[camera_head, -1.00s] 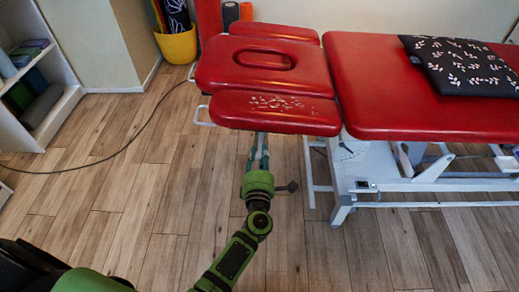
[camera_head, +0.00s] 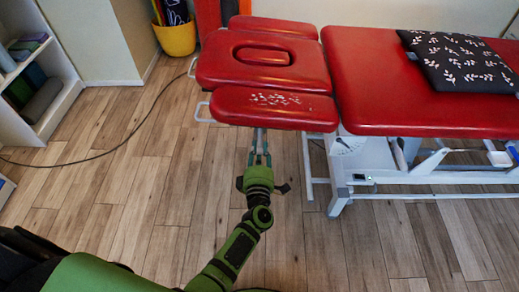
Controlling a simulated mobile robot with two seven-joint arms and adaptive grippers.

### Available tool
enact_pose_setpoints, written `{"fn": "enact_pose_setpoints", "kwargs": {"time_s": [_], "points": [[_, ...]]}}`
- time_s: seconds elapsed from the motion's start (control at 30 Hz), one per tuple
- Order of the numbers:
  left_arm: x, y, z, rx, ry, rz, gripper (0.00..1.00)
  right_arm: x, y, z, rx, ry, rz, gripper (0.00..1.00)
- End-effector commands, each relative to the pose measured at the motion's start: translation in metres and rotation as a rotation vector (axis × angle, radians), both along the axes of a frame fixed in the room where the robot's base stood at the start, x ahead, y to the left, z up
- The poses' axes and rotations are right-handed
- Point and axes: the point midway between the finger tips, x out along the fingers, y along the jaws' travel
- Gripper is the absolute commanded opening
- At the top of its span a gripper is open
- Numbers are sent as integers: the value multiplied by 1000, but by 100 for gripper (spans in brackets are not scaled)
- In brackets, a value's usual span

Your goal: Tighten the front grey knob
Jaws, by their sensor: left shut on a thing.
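The red treatment table (camera_head: 430,112) has a head part with a middle pad (camera_head: 222,66) and a front armrest pad (camera_head: 225,104). My left gripper (camera_head: 260,150) reaches from below to just under the front edge of this armrest pad. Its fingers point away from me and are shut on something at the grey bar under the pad. The front grey knob cannot be made out apart from the fingers, which cover that spot. My right gripper is not in view.
A black patterned cushion (camera_head: 462,62) lies on the table. White metal legs and rails (camera_head: 337,205) stand right of my left gripper. A yellow pot (camera_head: 177,38) and white shelf (camera_head: 66,98) are at the back left. A cable (camera_head: 100,157) crosses otherwise clear wooden floor.

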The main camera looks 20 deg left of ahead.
Motion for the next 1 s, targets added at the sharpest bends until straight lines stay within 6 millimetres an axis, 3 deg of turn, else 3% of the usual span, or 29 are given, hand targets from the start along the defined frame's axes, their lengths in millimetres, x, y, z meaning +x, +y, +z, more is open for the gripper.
{"fn": "enact_pose_setpoints", "kwargs": {"time_s": [0.27, 0.3, 0.33, 0.37, 0.77, 1.0], "points": [[2, 2, 6, 11, -12, 4, 0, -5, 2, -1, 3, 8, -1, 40], [3, 2, 6, 11, -12, 4, 35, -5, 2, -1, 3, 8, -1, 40], [2, 2, 6, 11, -12, 4, 47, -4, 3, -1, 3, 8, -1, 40], [2, 2, 6, 10, -11, 4, 50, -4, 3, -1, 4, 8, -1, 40], [-4, -1, 1, 4, -3, 1, 50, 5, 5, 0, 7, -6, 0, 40], [-36, -10, 1, 5, -2, 1, 50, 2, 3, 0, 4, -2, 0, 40]]}}
